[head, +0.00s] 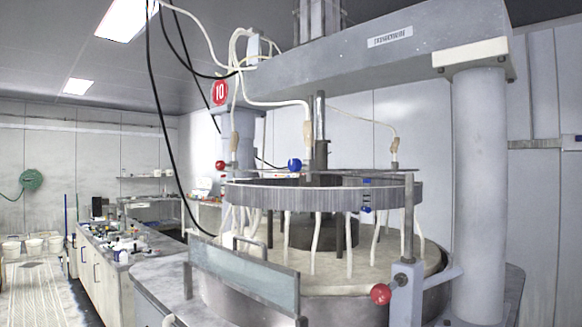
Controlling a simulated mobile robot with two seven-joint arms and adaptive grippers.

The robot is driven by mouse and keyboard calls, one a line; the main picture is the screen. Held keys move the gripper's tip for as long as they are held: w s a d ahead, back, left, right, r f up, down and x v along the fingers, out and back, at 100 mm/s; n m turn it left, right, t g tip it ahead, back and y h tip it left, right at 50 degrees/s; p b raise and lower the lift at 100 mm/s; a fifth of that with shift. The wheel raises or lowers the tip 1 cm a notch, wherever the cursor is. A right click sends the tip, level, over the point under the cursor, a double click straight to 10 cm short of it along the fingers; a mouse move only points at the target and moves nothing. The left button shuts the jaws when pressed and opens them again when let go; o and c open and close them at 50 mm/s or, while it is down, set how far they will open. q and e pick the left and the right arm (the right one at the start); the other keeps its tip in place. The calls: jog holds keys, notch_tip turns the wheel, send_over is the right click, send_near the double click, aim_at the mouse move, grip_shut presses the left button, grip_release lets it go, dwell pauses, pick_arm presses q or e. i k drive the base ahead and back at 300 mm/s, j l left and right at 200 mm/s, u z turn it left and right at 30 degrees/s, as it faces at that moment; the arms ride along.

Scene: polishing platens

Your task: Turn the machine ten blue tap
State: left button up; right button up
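The machine (480,190) carries a red round sign with the number 10 (220,92) near its upper left. A round blue tap knob (295,165) sits just above the raised ring (300,195), left of the ring's middle. Its valve body and the direction of its handle are too small to tell. Small blue fittings (366,209) also show on the front right of the ring. Neither of my grippers is in view, and nothing is seen touching the tap.
A red knob (220,165) is at the ring's left, and a larger red ball (381,293) at the front right. A clear panel (245,275) stands at the platen's front left. Hoses and black cables hang around the machine. A cluttered bench (120,245) stands left, beside open floor.

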aim_at(293, 165)
jog(key=i+j+z, duration=0.15)
jog(key=z, duration=0.25)
jog(key=i+j+z, duration=0.2)
jog(key=z, duration=0.15)
